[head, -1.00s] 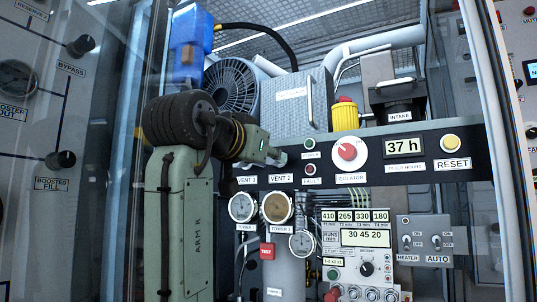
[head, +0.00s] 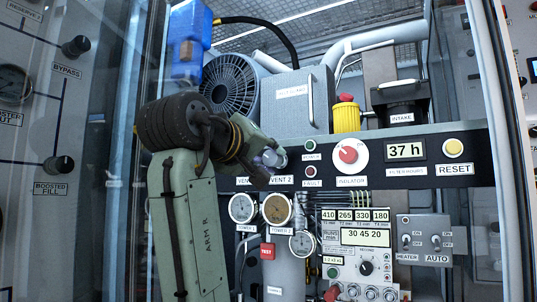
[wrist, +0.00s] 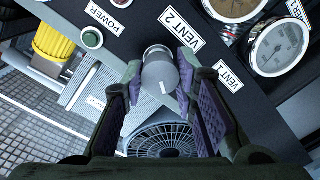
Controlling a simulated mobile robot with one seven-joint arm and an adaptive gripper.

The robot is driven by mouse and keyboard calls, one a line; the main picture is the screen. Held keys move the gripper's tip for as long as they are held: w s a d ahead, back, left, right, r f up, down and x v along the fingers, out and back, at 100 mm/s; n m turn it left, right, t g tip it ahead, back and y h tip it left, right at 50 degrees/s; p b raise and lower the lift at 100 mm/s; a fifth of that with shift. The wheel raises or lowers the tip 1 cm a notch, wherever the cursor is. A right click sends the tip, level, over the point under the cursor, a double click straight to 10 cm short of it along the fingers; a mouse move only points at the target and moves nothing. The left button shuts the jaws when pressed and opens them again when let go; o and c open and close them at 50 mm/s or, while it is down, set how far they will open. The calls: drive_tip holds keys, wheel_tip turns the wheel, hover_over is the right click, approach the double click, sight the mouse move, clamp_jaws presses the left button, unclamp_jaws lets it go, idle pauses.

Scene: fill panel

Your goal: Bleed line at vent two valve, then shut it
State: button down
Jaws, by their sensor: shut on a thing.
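The vent two valve is a grey cylindrical knob (wrist: 161,76) with a white mark line. It stands out from the black panel strip beside the VENT 2 label (wrist: 181,27). In the wrist view my gripper (wrist: 163,92) has one purple-padded finger on each side of the knob and is shut on it. In the head view my gripper (head: 268,160) is at the strip just above the VENT 2 label (head: 282,181), and the knob's end shows at its tip. My gripper partly covers the VENT 1 label there. The vent one valve does not show clearly.
Two gauges (head: 242,208) (head: 277,208) sit below the vent labels, the right one amber-faced. The POWER lamp (head: 310,145), red isolator knob (head: 348,152) and RESET button (head: 453,146) are to the right. A fan (head: 230,88) and grey box (head: 302,100) stand above and behind.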

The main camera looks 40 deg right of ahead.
drive_tip(key=n, duration=0.5)
drive_tip(key=shift+p, duration=0.4)
drive_tip(key=n, duration=0.4)
drive_tip(key=shift+n+g, duration=0.3)
drive_tip(key=n+p, duration=0.1)
drive_tip(key=n, duration=0.7)
drive_tip(key=shift+n+g+h+p, duration=0.3)
drive_tip(key=shift+h+p, duration=0.05)
drive_tip(key=shift+h, duration=0.05)
drive_tip(key=n+p, duration=0.1)
drive_tip(key=n, duration=0.3)
drive_tip(key=n+p, duration=0.1)
drive_tip(key=n, duration=0.4)
drive_tip(key=shift+s+p, duration=0.1)
drive_tip(key=shift+p, duration=0.3)
drive_tip(key=n+p, duration=0.2)
drive_tip(key=n, duration=0.2)
drive_tip(key=shift+d+n+p, duration=0.1)
drive_tip(key=shift+n+p, duration=0.2)
drive_tip(key=shift+f+n+p, duration=0.15)
drive_tip(key=shift+n+p, duration=1.2)
drive_tip(key=shift+n, duration=0.95)
